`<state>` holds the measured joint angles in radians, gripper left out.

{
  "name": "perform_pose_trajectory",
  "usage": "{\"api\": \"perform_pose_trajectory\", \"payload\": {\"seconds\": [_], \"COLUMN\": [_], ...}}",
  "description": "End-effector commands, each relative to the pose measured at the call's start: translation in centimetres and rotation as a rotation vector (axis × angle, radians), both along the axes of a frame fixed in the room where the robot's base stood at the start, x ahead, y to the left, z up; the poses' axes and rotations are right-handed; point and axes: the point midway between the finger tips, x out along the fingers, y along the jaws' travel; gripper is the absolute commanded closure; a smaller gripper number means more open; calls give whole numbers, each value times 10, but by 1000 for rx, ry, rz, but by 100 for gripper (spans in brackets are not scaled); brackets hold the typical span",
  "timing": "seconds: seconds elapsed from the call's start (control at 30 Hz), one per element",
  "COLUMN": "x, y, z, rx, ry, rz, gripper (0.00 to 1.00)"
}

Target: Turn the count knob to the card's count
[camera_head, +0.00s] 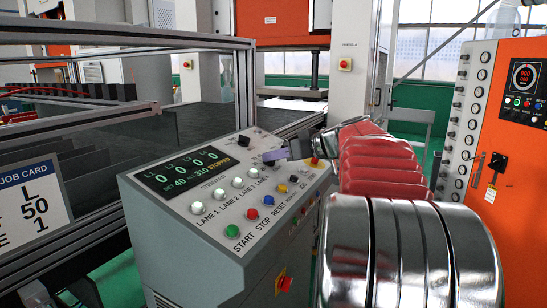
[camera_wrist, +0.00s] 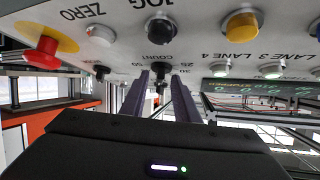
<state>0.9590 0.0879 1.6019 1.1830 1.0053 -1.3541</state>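The count knob (camera_wrist: 160,70) is black and sits on the panel under the label COUNT in the wrist view, with 25 and 30 printed beside it. My gripper (camera_wrist: 160,80) has its two purple-grey fingers apart, one on each side of the knob; I cannot tell whether they touch it. In the head view my gripper (camera_head: 275,155) is over the far part of the console (camera_head: 190,255), and the knob cannot be made out there. The display (camera_head: 185,172) shows zeros, SET 40 and STOPPED.
Near the knob in the wrist view are the black JOG button (camera_wrist: 160,27), the white ZERO button (camera_wrist: 100,34), a yellow button (camera_wrist: 241,25) and a red stop button (camera_wrist: 43,52) on a yellow ring. A metal frame (camera_head: 130,38) stands behind the console.

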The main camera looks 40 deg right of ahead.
Motion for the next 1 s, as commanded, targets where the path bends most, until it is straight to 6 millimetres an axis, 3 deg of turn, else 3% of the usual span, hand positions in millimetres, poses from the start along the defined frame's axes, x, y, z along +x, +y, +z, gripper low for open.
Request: {"api": "perform_pose_trajectory", "payload": {"seconds": [0.43, 0.8, 1.0], "x": [10, 10, 10], "y": [1, 1, 1], "z": [-4, -4, -4], "rx": [0, 0, 0], "ry": [0, 0, 0], "rz": [1, 1, 1], "gripper": [73, 99, 100]}}
